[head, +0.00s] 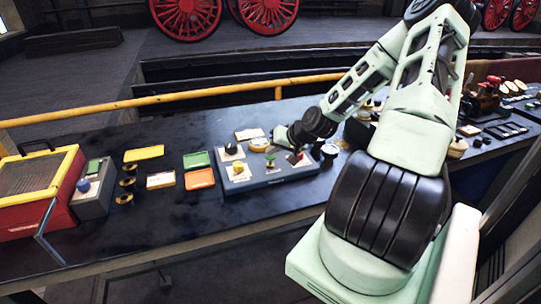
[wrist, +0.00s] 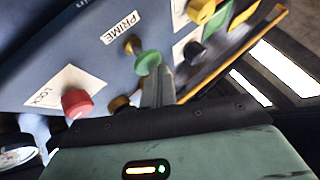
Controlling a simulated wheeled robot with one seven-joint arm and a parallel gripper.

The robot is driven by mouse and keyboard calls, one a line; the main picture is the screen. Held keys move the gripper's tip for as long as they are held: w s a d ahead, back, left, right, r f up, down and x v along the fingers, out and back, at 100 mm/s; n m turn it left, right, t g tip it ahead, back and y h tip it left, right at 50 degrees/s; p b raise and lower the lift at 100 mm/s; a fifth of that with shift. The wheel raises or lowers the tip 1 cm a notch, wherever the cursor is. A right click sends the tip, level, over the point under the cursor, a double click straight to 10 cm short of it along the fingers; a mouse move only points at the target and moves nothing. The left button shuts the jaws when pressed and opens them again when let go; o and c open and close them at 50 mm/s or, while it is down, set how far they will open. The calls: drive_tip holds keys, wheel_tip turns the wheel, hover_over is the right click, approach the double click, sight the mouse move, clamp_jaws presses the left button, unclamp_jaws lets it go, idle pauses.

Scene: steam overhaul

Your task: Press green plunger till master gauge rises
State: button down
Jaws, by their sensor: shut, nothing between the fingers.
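The green plunger (wrist: 147,62) stands on a brass stem beside a PRIME label on the blue-grey panel box (wrist: 60,50). In the head view the green plunger (head: 270,157) is small, on top of the box (head: 262,182). My gripper (wrist: 158,75) is shut and empty, its fingertips right at the plunger's green head; I cannot tell whether they touch. A round brass-rimmed gauge (head: 258,144) sits at the back of the box; its needle is too small to read, and I cannot tell whether it is the master gauge.
Near the plunger are a red knob (wrist: 77,103) by a LOCK label, a yellow knob (wrist: 200,11) and a black knob (wrist: 193,51). Coloured trays, including an orange one (head: 199,179), lie left of the box. A yellow rail (head: 190,92) runs behind the bench.

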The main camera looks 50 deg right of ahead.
sight(273, 157)
drive_tip(key=shift+f+b, duration=0.45)
drive_tip(key=shift+f, duration=0.5)
idle(0.6)
drive_tip(key=shift+r, duration=0.1)
drive_tip(key=shift+r+p, duration=1.6)
drive_tip(key=shift+p, duration=0.2)
drive_tip(key=shift+r, duration=0.1)
wheel_tip(273, 157, up, 5)
drive_tip(key=p, duration=0.5)
